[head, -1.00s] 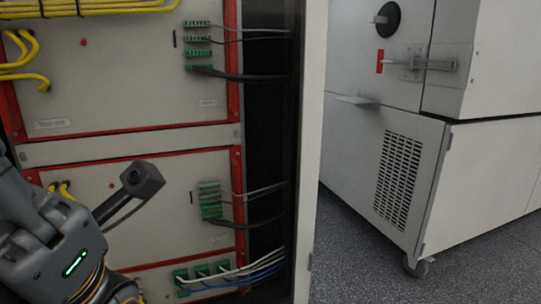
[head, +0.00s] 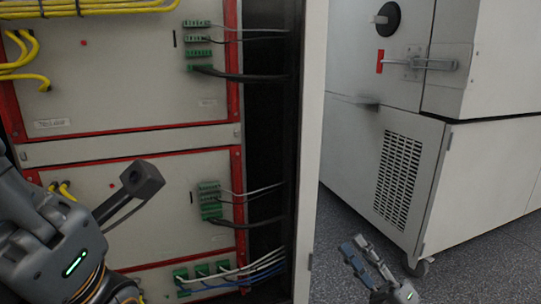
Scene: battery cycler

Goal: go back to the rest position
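My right gripper (head: 366,256) shows at the bottom right of the head view, in front of the floor and below the white cabinet. Its two fingers point up and stand apart, with nothing between them. My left arm comes in at the lower left in front of the battery cycler rack (head: 110,100).
The rack has red-edged panels, yellow cables (head: 95,7), green connectors (head: 208,192) and blue and white wires (head: 262,268). Its light side post (head: 313,150) stands mid-view. A white cabinet (head: 490,180) on casters, with a latch (head: 428,64), stands right. Speckled floor (head: 490,270) is clear there.

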